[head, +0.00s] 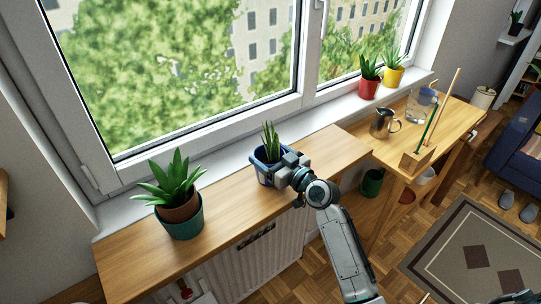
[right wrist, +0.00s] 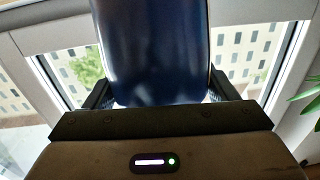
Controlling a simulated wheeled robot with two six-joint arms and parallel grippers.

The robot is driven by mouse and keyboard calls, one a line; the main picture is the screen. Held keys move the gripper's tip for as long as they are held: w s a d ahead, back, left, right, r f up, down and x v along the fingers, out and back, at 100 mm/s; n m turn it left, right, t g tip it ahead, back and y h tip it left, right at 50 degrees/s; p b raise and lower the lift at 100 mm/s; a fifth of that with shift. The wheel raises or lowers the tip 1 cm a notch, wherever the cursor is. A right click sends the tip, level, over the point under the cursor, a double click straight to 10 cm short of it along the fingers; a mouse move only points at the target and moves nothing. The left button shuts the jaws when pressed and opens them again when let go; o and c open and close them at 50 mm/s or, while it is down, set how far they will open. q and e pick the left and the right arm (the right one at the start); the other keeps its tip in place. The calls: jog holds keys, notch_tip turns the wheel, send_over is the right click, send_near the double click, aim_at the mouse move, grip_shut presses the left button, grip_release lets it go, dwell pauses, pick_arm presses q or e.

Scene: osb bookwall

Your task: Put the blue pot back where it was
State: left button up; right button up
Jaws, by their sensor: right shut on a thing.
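The blue pot (head: 258,173) with a spiky green plant (head: 270,141) is upright at the wooden shelf board below the window. My right gripper (head: 282,165) is shut on the blue pot from its right side in the head view. In the right wrist view the dark blue pot wall (right wrist: 155,50) fills the space between the two fingers. The gripper hides part of the pot in the head view. I cannot tell whether the pot's base touches the board. My left gripper is not in view.
A teal pot (head: 182,222) with a leafy plant stands left on the board (head: 226,206). A red pot (head: 369,88) and a yellow pot (head: 393,75) stand on the windowsill. Board between the pots is clear.

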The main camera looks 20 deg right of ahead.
jog(key=o, duration=1.8)
jog(key=shift+w+f, duration=0.1)
jog(key=shift+r, duration=0.2)
jog(key=shift+s+d+f, duration=0.1)
jog(key=shift+s, duration=0.2)
jog(key=b+v, duration=0.1)
jog(key=v, duration=0.9)
jog(key=shift+b, duration=0.35)
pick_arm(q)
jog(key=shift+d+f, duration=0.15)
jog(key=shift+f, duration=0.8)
pick_arm(e)
jog(key=shift+v, duration=0.75)
